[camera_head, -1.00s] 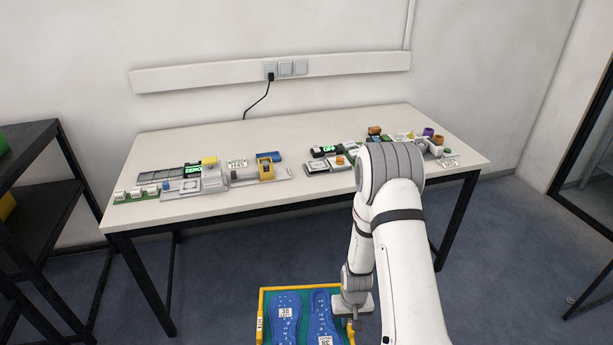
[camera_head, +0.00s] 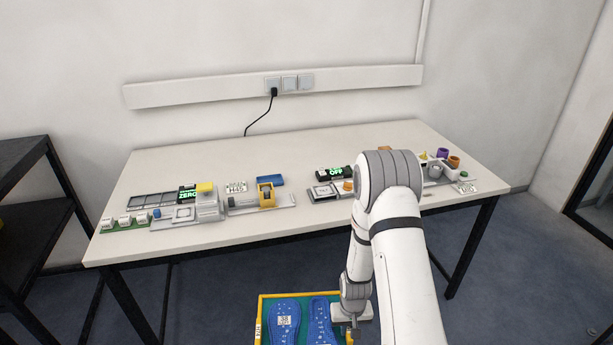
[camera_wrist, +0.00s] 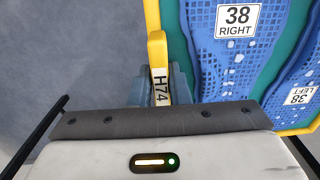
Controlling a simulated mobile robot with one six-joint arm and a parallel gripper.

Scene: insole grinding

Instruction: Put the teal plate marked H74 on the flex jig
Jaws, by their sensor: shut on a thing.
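The teal plate (camera_head: 302,309) with a yellow rim is at the bottom of the head view, in front of the table, cut off by the frame edge. It carries two blue insoles, labelled 38 right (camera_wrist: 215,60) and 38 left (camera_wrist: 300,85) in the wrist view. My gripper (camera_wrist: 160,85) is shut on the plate's yellow edge bar, at the H74 label (camera_wrist: 159,88). The fingers are on either side of the bar. I cannot tell for sure which table device is the flex jig; one with a yellow clamp (camera_head: 266,194) stands beside an H45 sign.
The white table (camera_head: 290,150) holds a device with a ZERO display (camera_head: 188,195) at left, one with an OFF display (camera_head: 335,172), and purple and orange cups (camera_head: 453,162) at right. My arm hides part of it. A black shelf (camera_head: 25,200) stands at left.

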